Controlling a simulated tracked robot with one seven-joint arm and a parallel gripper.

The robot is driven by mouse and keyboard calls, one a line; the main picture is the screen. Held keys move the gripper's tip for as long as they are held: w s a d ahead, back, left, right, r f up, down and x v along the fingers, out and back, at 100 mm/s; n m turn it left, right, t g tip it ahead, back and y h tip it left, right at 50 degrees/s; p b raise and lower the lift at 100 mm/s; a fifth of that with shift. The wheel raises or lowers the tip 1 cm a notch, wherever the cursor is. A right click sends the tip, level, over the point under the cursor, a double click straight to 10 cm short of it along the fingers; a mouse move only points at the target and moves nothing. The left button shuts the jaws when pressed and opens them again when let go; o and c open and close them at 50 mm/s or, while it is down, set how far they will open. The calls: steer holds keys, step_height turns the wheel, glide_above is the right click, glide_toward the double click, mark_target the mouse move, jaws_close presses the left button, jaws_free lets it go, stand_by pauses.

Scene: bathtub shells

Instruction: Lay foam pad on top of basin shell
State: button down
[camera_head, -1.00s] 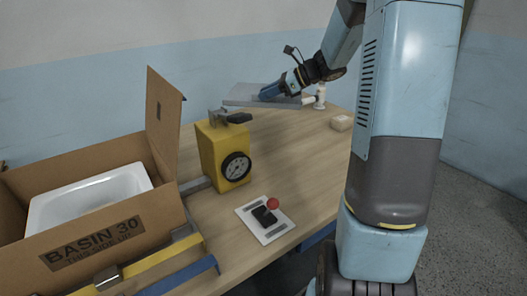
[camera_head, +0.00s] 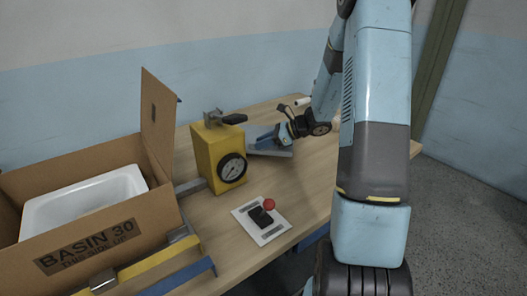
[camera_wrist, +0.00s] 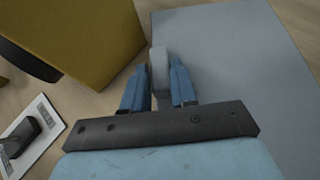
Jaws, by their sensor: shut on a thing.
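The foam pad (camera_head: 275,153) is a flat light-grey slab beside the yellow gauge box; part of it is hidden behind my arm. In the wrist view the pad (camera_wrist: 235,65) fills the right side. My gripper (camera_head: 262,140) is shut on the pad; in the wrist view a grey raised part sits between the blue fingers (camera_wrist: 159,92). The white basin shell (camera_head: 75,203) lies in an open cardboard box at the left, well apart from the pad. The box's front wall hides its lower part.
The yellow gauge box (camera_head: 218,155) with a clamp on top stands between the pad and the carton (camera_head: 95,245). The carton's raised flap (camera_head: 158,120) stands up on its right side. A panel with a red knob (camera_head: 262,217) lies near the table's front edge.

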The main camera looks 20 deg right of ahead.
mark_target(263, 150)
steer(key=shift+f, duration=1.85)
steer(key=c, duration=0.9)
jaws_free()
